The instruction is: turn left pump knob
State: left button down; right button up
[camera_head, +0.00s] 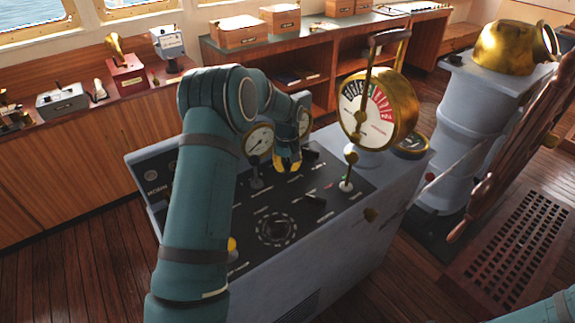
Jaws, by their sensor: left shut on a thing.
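The grey control console (345,235) stands in the middle, with a dark sloping panel of knobs, levers and dials. My left arm comes in from the lower left, and my left gripper (288,163) points down at the upper part of this panel. Its yellowish fingers are shut on the left pump knob, which they and the arm hide almost wholly. I cannot tell how far the knob is turned. A black handle (312,153) sits just right of the gripper, and another black handle (315,197) is lower on the panel. My right gripper is out of view.
A brass engine telegraph (378,112) with an upright lever stands right of the gripper. A round gauge (259,141) is close on its left. A small ball-topped lever (348,172) rises nearby. The ship's wheel (510,150) is at the right.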

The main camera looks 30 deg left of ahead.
aim_at(287, 165)
pick_arm(q)
jog(key=shift+s+f, duration=0.1)
jog(key=shift+f, duration=0.05)
jog(key=c, duration=1)
grip_release()
jog(key=shift+r, duration=0.6)
notch_tip(287, 165, up, 11)
